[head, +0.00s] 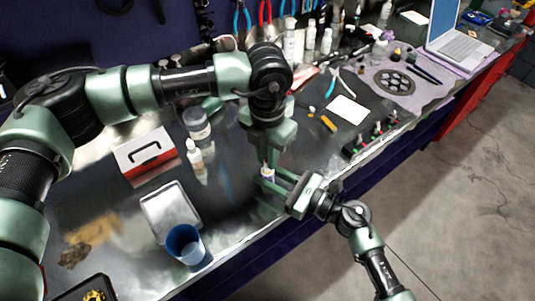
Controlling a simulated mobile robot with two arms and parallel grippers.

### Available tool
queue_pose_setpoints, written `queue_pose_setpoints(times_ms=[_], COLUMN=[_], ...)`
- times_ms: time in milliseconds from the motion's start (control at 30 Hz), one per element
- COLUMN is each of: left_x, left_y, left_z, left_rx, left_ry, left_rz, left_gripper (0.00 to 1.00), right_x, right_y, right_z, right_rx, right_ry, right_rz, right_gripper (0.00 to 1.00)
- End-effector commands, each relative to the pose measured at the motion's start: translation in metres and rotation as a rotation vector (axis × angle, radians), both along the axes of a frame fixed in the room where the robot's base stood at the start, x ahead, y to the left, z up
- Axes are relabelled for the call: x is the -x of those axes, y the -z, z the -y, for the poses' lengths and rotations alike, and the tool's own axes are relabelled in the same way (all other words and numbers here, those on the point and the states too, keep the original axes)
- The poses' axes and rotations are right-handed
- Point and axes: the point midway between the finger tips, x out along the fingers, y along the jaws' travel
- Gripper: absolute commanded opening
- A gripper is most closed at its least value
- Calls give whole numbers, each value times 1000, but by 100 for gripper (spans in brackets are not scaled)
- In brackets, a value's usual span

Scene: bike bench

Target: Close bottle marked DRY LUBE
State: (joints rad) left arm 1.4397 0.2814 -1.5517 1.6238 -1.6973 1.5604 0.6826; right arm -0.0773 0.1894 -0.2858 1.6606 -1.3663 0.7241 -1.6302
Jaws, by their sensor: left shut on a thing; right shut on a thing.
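A small bottle (267,174) with a pale, bluish body stands upright near the front edge of the bench. Its label is too small to read. My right gripper (268,184) comes in from the right, low and level, and is shut around the bottle's body. My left gripper (268,162) points down from above and is shut at the bottle's top, where the cap is. The fingers hide most of the cap, so I cannot tell how it sits on the neck.
A small white dropper bottle (194,152), a grey-lidded jar (197,124) and a red-and-white box (146,155) stand left. A metal tray (170,210) and blue cup (186,246) are nearer. A tool rack (370,139) lies right. Bare bench (225,215) shows between tray and bottle.

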Motion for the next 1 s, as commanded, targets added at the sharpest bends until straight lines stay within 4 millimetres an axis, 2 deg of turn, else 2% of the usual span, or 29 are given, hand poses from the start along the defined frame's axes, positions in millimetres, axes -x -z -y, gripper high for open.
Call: queue_pose_setpoints(times_ms=[100, 1000], left_x=[0, -1], left_y=[0, 1], left_z=[0, 0], left_rx=[-1, -1], left_ry=[297, 2580], left_rz=[0, -2], left_gripper=[0, 0], right_x=[0, 0], right_y=[0, 1], right_z=[0, 0], right_rx=[1, 1], right_ry=[0, 0], right_rz=[-1, -1], right_gripper=[0, 0])
